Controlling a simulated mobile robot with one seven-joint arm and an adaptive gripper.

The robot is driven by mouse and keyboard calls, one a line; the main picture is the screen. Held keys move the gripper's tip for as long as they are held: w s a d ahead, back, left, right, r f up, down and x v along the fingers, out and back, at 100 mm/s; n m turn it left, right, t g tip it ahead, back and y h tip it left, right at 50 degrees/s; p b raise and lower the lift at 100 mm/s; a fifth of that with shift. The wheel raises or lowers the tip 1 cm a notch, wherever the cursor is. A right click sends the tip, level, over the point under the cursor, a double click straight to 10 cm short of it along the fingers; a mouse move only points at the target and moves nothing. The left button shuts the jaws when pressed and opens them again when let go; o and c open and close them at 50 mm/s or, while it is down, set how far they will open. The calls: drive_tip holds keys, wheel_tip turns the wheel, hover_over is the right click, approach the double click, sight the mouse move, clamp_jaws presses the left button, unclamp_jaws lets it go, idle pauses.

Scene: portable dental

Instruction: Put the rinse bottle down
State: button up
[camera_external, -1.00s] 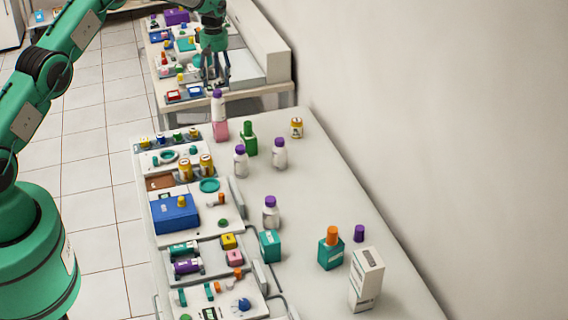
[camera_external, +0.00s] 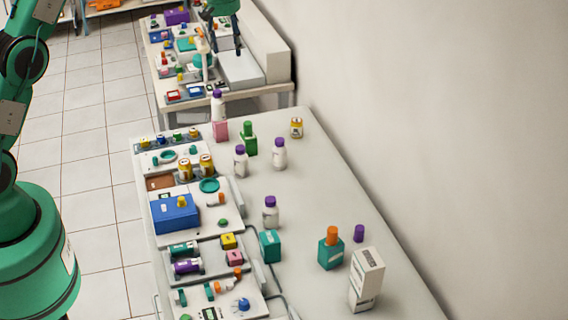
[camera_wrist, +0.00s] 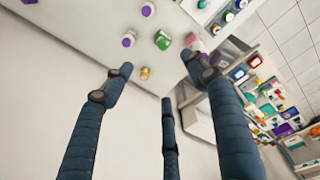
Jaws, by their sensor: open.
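Several white bottles with purple caps stand on the near counter, and I cannot tell by label which is the rinse bottle. The likeliest is the white purple-capped bottle (camera_external: 218,107) upright at the counter's far end, just below where my gripper was. A pink block or base (camera_external: 220,131) shows directly under it; I cannot tell if they are one piece. My gripper (camera_external: 226,46) is open and empty, above and beyond that bottle, over the far table. In the wrist view my gripper's (camera_wrist: 160,78) fingers are spread with nothing between them.
A green bottle (camera_external: 250,139), two more purple-capped bottles (camera_external: 240,161) (camera_external: 279,154) and a small yellow jar (camera_external: 296,128) stand close by. Trays with a blue box (camera_external: 175,213) line the left side. The far table (camera_external: 262,100) holds more items. A wall bounds the right.

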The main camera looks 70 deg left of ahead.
drive_tip(key=s+d+r+m+t, duration=0.1)
drive_tip(key=s+d+r+m, duration=0.2)
drive_tip(key=s+d+r, duration=0.5)
drive_tip(key=s+d+r+m, duration=0.25)
drive_tip(key=d+r, duration=0.25)
drive_tip(key=d, duration=0.6)
drive_tip(key=s+d+r+m+t, duration=0.1)
drive_tip(key=s+d+r+m, duration=0.2)
drive_tip(key=s+d+r, duration=0.55)
drive_tip(key=s+d+f+m+t, duration=0.1)
drive_tip(key=s+d+m, duration=0.3)
drive_tip(key=s+d, duration=0.5)
drive_tip(key=s+d+f+m+t, duration=0.1)
drive_tip(key=s+d+f+m, duration=0.2)
drive_tip(key=s+d, duration=0.5)
drive_tip(key=s, duration=0.6)
drive_tip(key=shift+s+d+f+m+h, duration=0.2)
drive_tip(key=shift+d+f+m+h, duration=0.05)
drive_tip(key=shift+d+m+h, duration=0.15)
wheel_tip(320, 180, down, 14)
drive_tip(key=b, duration=1.4)
drive_tip(key=shift+f+b, duration=0.25)
drive_tip(key=shift+b, duration=0.05)
